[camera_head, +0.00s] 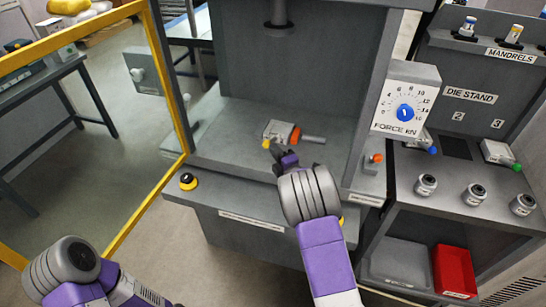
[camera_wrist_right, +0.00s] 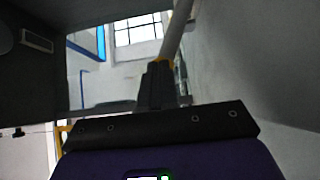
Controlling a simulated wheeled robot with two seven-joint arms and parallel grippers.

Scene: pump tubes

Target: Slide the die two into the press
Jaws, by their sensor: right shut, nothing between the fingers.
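A small grey die block (camera_head: 281,131) lies on the press bed (camera_head: 240,120), with a yellow knob (camera_head: 266,144) at its front left. An orange-red cylinder with a dark collar (camera_head: 312,138) lies at its right side; whether it is joined to the block I cannot tell. My right gripper (camera_head: 277,151) is shut and empty, at the block's front edge beside the yellow knob. Whether it touches the block I cannot tell. My right gripper also shows in the right wrist view (camera_wrist_right: 158,85). My left arm is at the lower left; its gripper is not visible.
The press ram (camera_head: 278,14) is above the bed, with side walls around. The die stand (camera_head: 470,97) at the right has a dark empty bay (camera_head: 455,147) below label 2, with blue-knobbed (camera_head: 421,140) and green-knobbed (camera_head: 500,153) dies beside it. A yellow frame (camera_head: 155,205) stands at the left.

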